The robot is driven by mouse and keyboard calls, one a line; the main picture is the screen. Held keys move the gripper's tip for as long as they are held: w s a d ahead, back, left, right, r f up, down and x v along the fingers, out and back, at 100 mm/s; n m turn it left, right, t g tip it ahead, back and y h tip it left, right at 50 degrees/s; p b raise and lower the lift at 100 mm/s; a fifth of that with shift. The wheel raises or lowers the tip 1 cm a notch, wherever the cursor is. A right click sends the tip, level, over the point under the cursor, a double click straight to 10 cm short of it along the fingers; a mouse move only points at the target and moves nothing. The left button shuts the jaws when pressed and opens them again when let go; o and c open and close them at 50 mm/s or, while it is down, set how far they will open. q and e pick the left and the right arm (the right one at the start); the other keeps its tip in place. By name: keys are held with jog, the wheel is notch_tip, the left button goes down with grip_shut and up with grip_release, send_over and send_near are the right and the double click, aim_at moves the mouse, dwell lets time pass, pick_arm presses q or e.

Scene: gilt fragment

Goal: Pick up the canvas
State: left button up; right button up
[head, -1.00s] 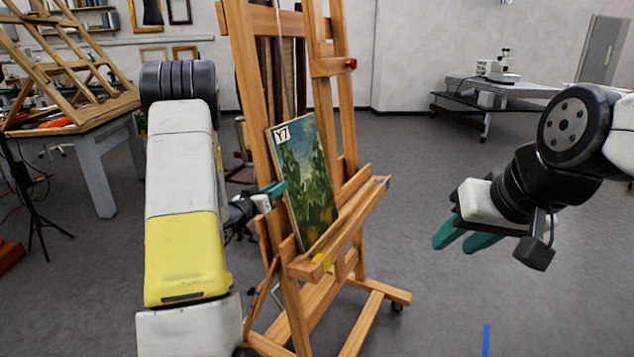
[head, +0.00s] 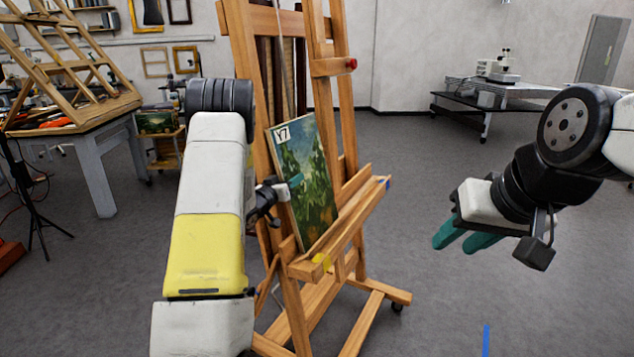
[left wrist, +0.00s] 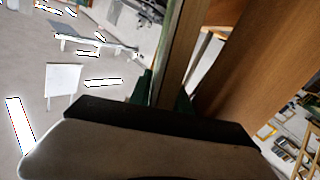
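The canvas (head: 307,190), a green painting with a "Y7" label at its top left corner, leans on the wooden easel (head: 340,235), its lower edge on the ledge. In the left wrist view the canvas edge (left wrist: 179,55) runs between the two teal fingers (left wrist: 163,92). They look apart, with no clear grip; contact is hard to see. My right gripper (head: 463,238) is open and empty, away to the right of the easel.
A grey table (head: 95,165) with a wooden frame stands at the left, a black tripod (head: 38,205) before it. A wheeled metal table (head: 495,100) stands at the back right. The floor between the easel and my right arm is clear.

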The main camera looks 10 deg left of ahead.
pick_arm(q)
grip_shut()
dwell(1.3)
